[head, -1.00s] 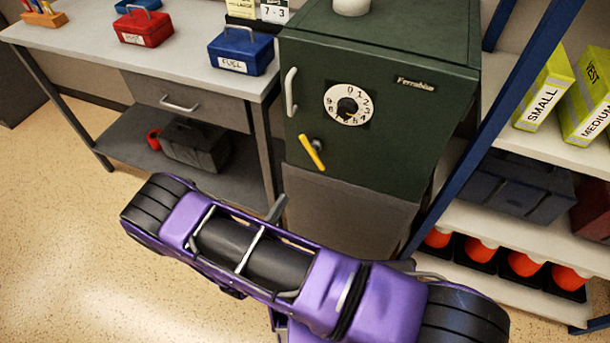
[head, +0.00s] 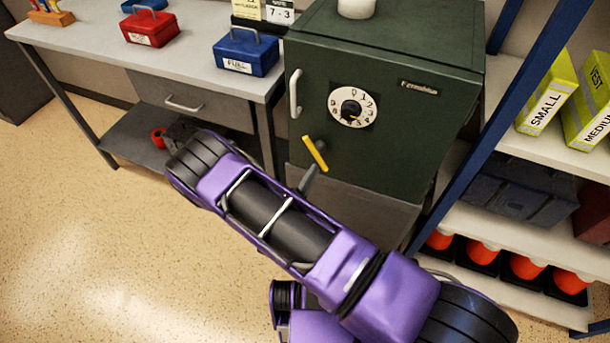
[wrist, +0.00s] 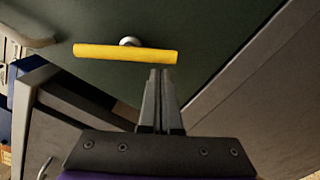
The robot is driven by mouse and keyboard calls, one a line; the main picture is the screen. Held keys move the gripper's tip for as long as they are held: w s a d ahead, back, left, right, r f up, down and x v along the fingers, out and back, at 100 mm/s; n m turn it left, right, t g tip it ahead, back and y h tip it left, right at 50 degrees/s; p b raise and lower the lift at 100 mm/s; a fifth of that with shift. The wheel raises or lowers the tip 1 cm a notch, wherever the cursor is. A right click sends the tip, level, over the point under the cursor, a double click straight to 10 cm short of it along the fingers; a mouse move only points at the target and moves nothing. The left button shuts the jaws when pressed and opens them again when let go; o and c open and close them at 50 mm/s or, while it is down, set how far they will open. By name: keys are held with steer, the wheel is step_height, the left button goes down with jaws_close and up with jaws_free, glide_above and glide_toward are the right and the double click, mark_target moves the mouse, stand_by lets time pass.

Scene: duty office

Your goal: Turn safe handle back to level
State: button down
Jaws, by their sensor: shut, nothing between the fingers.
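The dark green safe (head: 420,125) stands between the bench and the shelf rack. Its yellow turning handle (head: 314,153) sits low on the left of the door and slants steeply down to the right in the head view. In the wrist view the yellow handle (wrist: 125,53) is a bar across the upper middle, with its round silver hub behind it. My gripper (wrist: 160,72) has its two fingers together and empty, with the tips just below the right end of the handle in that picture. I cannot tell whether they touch it. In the head view the fingers (head: 308,178) show just below the handle.
The bench (head: 110,62) on the left holds blue and red boxes. The blue-framed rack (head: 475,125) stands close on the right. Floor at left is clear.

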steer(key=shift+s+d+r+n, duration=0.15)
steer(key=shift+d+n, duration=0.3)
steer(key=shift+n, duration=0.65)
steer(key=n, duration=0.1)
steer(key=d+n, duration=0.1)
steer(key=n, duration=0.2)
steer(key=shift+s+d+r+t, duration=0.3)
steer(key=shift+r, duration=0.05)
steer(key=n, duration=0.1)
steer(key=d+r+n+p, duration=0.1)
steer(key=n, duration=0.3)
steer(key=shift+s+d+r+p, duration=0.25)
steer(key=shift+r+p, duration=0.1)
steer(key=shift+r, duration=0.1)
stand_by(0.4)
